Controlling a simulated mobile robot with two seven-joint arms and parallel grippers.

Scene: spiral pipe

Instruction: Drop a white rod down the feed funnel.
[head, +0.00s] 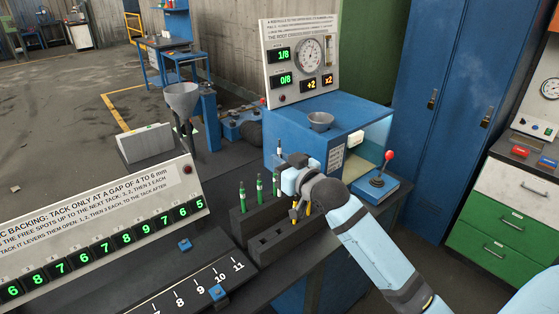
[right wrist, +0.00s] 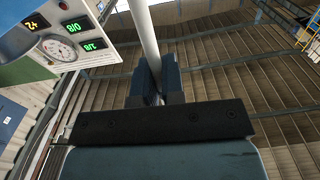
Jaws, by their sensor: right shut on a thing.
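My right gripper (head: 284,172) is above the dark rod racks, in front of the blue machine. In the right wrist view its fingers (right wrist: 156,88) are shut on a white rod (right wrist: 146,38), which runs away from them toward the picture's top. In the head view a thin pale tip, likely this rod, stands upright (head: 279,146). A grey funnel (head: 321,121) sits on top of the blue machine, behind and right of the gripper. A larger grey funnel (head: 182,97) stands on a post to the left. I cannot tell which is the feed funnel. My left gripper is not in view.
Green rods (head: 260,188) stand in a dark rack (head: 262,212) below the gripper; yellow-tipped pieces show beside it. The blue machine (head: 345,108) carries a gauge panel (head: 301,58) reading 1/8 and 0/8. A red-knobbed lever (head: 388,156) stands at right. A sign board (head: 100,236) is at left.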

